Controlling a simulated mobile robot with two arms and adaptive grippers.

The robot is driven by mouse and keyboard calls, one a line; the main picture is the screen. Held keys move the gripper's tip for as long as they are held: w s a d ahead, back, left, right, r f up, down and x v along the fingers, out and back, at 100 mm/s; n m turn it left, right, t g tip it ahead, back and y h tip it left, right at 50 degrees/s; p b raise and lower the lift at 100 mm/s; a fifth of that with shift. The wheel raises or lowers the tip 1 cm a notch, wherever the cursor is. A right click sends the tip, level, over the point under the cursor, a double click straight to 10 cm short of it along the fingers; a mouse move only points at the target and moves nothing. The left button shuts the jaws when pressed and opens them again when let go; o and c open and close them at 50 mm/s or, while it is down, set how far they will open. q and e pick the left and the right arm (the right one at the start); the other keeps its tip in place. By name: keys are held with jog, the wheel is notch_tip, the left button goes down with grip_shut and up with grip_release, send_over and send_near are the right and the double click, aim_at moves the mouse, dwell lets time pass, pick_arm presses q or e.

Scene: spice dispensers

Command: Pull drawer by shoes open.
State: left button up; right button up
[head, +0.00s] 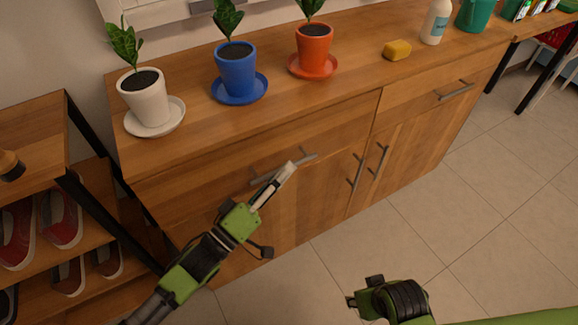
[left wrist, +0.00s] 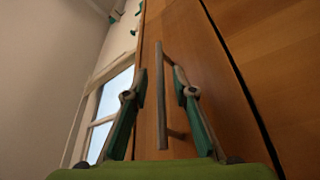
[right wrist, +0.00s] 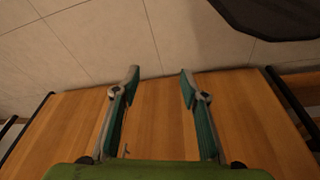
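The wooden drawer (head: 215,187) nearest the shoes is in the left part of the cabinet; its front looks flush. Its grey bar handle (head: 305,157) runs along the front. My left gripper (head: 287,172) is at this handle. In the left wrist view, the handle (left wrist: 161,95) stands between the two open fingers, with gaps visible on both sides. Part of the handle is hidden behind the gripper in the head view. Red shoes (head: 62,218) stand on the rack at left.
A shoe rack (head: 35,125) stands close left of the cabinet. The tiled floor (head: 440,230) in front is clear.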

pick_arm(q)
jog(key=shift+x, duration=1.05)
jog(key=shift+w+d, duration=0.15)
jog(key=shift+d, duration=0.05)
grip_shut()
pick_arm(e)
jog(key=shift+r, duration=0.5)
jog(key=shift+s+d, duration=0.1)
